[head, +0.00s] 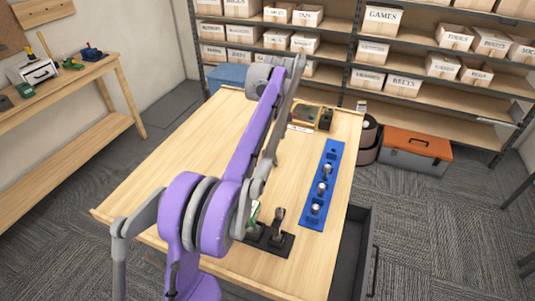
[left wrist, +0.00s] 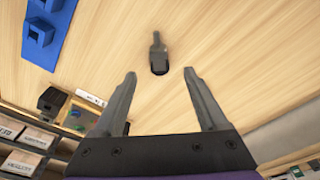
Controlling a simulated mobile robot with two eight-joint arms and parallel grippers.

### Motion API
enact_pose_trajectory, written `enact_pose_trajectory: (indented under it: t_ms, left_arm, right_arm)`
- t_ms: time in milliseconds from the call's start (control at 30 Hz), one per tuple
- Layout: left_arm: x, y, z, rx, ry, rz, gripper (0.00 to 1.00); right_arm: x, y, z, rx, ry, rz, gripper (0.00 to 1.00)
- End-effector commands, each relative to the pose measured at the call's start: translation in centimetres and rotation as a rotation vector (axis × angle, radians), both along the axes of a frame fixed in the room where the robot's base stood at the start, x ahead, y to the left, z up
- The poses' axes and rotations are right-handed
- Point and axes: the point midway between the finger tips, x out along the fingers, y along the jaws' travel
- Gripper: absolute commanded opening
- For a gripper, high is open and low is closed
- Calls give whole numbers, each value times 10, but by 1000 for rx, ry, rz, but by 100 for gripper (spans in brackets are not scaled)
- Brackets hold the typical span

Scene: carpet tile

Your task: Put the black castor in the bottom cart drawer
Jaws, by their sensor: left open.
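A dark castor (left wrist: 158,55) with a grey stem and a black wheel lies on the wooden cart top (left wrist: 230,50) in the left wrist view. My left gripper (left wrist: 160,77) is open and empty, with the castor just beyond and between its fingertips, not held. In the head view my purple left arm crosses the cart top (head: 170,165); the gripper and castor cannot be made out there. A dark grey drawer (head: 365,218) with a handle stands pulled out at the cart's right side; whether it is the bottom one cannot be told. My right gripper is not in view.
A blue rack (head: 333,158) with several metal-topped pieces lies on the cart's right. A black base (head: 285,246) with upright parts is at the near edge. A tray (head: 305,112) and black box (head: 326,119) stand at the far edge. An orange-lidded toolbox (head: 416,143) sits on the floor.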

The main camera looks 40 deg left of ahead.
Motion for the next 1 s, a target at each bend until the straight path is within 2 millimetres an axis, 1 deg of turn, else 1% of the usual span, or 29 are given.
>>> enact_pose_trajectory:
  t_ms: [33, 133, 200, 367, 433, 600, 700, 800, 1000]
  left_arm:
    - [0, 1, -10, 0, 0, 0, 75]
    - [1, 3, -27, 0, 0, 0, 75]
    - [2, 4, -35, 0, 0, 0, 75]
    - [3, 6, -45, 0, 0, 0, 75]
    - [5, 7, -52, 0, 0, 0, 75]
    - [10, 12, -78, 0, 0, 0, 75]
    - [10, 13, -89, 0, 0, 0, 75]
    - [11, 14, -93, 0, 0, 0, 75]
    - [11, 14, -93, 0, 0, 0, 75]
  right_arm:
    - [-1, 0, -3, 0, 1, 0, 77]
    - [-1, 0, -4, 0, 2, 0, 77]
    - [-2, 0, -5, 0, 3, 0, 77]
    - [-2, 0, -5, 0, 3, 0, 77]
    - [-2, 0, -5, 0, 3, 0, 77]
    - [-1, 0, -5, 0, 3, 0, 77]
    - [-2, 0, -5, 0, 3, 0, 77]
    - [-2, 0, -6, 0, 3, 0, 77]
    - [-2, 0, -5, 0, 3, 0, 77]
